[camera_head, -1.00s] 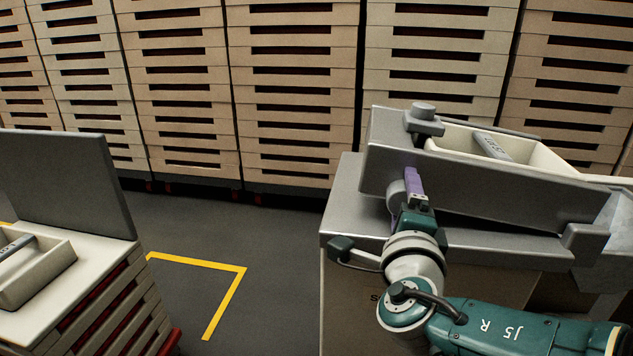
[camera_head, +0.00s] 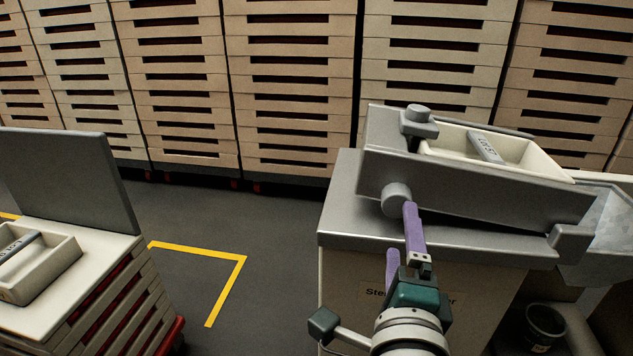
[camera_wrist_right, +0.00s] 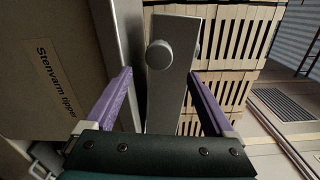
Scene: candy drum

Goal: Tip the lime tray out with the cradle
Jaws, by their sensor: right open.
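The grey cradle (camera_head: 470,185) sits on a grey-topped cabinet and is tilted, its right end lower. A cream tray (camera_head: 540,160) lies in it with a grey labelled bar (camera_head: 485,147) across; no contents show, and I cannot tell whether it is the lime one. A round knob (camera_head: 396,199) sticks out of the cradle's near side. My right gripper (camera_head: 401,230) has purple fingers, open and empty, just in front of the knob. In the right wrist view the knob (camera_wrist_right: 160,54) shows beyond and between the fingertips. My left gripper is out of view.
A grey chute (camera_head: 612,225) is at the cradle's lower right end. Another cream tray (camera_head: 50,268) with a grey bar sits on a crate stack at left, before a grey upright panel (camera_head: 75,185). Tall crate stacks (camera_head: 300,90) line the back. Yellow-marked floor between is clear.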

